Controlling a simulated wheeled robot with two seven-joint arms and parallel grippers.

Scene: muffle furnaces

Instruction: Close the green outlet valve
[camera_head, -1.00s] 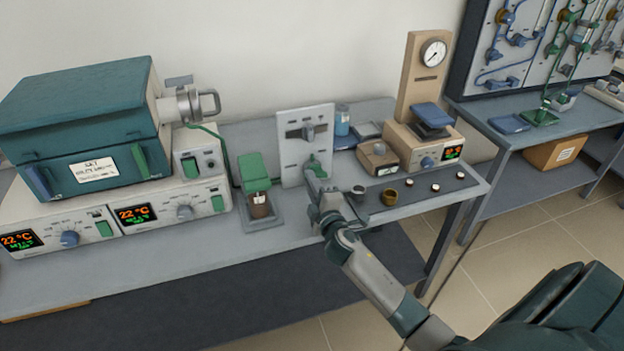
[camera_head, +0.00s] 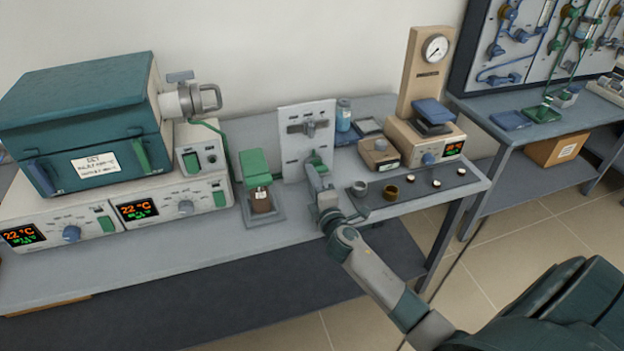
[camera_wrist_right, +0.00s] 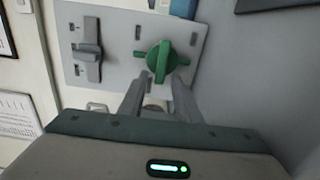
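The green outlet valve (camera_head: 317,157) is on the lower part of an upright pale panel (camera_head: 293,165) on the bench. In the right wrist view the green valve (camera_wrist_right: 160,63) shows a thick upright grip and a thin crossbar. My right gripper (camera_head: 314,168) is at the valve. In the wrist view the fingers of the right gripper (camera_wrist_right: 161,79) are apart, with their tips close to both sides of the grip's lower end. I cannot tell whether they touch it. My left gripper is not in view.
A grey valve (camera_wrist_right: 88,50) sits beside the green one on the panel. A green-topped stand with a brown jar (camera_head: 260,199) is left of the panel. Small cups (camera_head: 391,194) stand to the right. A teal furnace (camera_head: 85,125) fills the bench's left.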

